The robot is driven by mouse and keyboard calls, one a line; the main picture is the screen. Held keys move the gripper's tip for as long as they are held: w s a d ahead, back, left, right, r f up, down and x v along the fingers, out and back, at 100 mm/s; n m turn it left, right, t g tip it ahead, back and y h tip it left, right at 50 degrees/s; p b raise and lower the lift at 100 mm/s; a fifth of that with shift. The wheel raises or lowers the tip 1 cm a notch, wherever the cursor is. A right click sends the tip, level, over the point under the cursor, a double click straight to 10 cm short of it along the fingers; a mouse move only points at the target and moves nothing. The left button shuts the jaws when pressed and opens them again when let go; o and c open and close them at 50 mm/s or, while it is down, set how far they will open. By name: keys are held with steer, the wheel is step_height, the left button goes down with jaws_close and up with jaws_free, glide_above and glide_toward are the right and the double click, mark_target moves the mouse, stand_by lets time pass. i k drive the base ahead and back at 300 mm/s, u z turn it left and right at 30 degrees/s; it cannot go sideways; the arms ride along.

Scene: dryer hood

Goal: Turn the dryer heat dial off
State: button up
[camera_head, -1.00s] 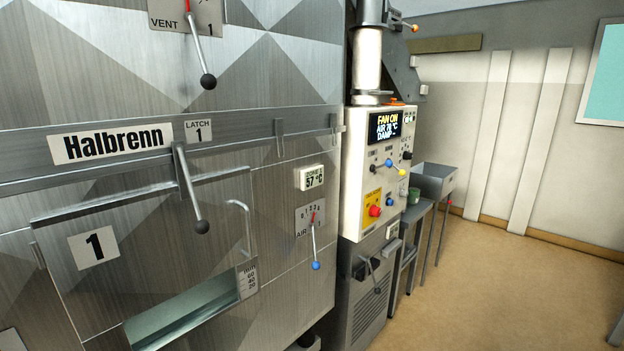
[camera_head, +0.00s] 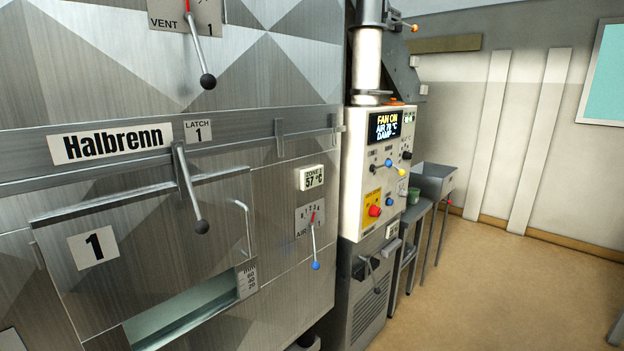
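The white control panel (camera_head: 364,172) stands right of the large metal dryer (camera_head: 120,200). Its small screen (camera_head: 385,125) reads "FAN ON", "AIR 78 °C" or similar, and "DAMP". The labels are too small to read, so I cannot tell which control is the heat dial. My gripper is not in view.
Black-ended levers (camera_head: 201,227) and a blue-ended air lever (camera_head: 315,266) stick out from the dryer front. A grey cabinet (camera_head: 368,310) with a dark handle is under the panel. The floor (camera_head: 490,290) at right is clear.

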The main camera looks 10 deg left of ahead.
mark_target(407, 155)
steer(key=z, duration=0.8)
steer(key=i, duration=2.1)
steer(key=u, duration=1.15)
steer(key=i, duration=0.8)
steer(key=u, duration=0.85)
